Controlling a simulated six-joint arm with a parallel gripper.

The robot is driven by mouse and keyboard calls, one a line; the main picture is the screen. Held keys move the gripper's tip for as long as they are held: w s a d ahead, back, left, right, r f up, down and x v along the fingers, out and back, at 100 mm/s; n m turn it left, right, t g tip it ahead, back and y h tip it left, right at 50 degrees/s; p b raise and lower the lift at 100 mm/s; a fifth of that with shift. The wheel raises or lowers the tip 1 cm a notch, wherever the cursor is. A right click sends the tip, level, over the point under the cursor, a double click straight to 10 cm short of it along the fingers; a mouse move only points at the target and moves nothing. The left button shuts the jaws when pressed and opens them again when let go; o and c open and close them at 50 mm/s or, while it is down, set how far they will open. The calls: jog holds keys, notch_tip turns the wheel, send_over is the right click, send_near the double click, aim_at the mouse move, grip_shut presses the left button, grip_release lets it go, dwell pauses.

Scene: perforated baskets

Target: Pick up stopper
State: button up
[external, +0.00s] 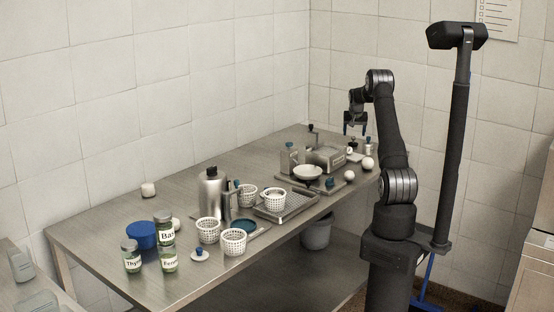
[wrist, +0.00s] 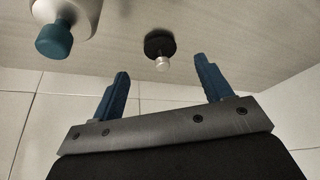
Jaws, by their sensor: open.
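My gripper (external: 355,128) is open and empty above the far right end of the steel table (external: 110,219). In the wrist view its two blue fingers (wrist: 161,68) stand wide apart. A small black disc with a silver knob (wrist: 161,46) shows beyond and between the fingertips, apart from them. A teal stopper-like cap (wrist: 53,40) sits on a pale container (wrist: 82,12) at the upper left, outside the fingers. I cannot tell which of these two is the stopper. In the external view the small objects below my gripper are too small to identify surely.
A metal box-like appliance (external: 326,160) and a white bowl (external: 307,171) stand near my gripper. White balls (external: 368,163) lie by the table's right edge. Perforated baskets (external: 233,242), a steel jug (external: 211,196) and labelled jars (external: 132,257) stand nearer the camera. The back left tabletop is mostly clear.

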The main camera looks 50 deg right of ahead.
aim_at(353, 138)
jog(key=shift+w+d+x, duration=0.15)
jog(key=shift+d+x, duration=0.05)
jog(key=shift+x, duration=1.4)
jog(key=shift+w+d+x, duration=0.1)
jog(key=shift+d+x, duration=0.1)
jog(key=shift+x, duration=1.35)
jog(key=shift+r, duration=0.2)
jog(key=c, duration=1.1)
jog(key=shift+r, duration=0.15)
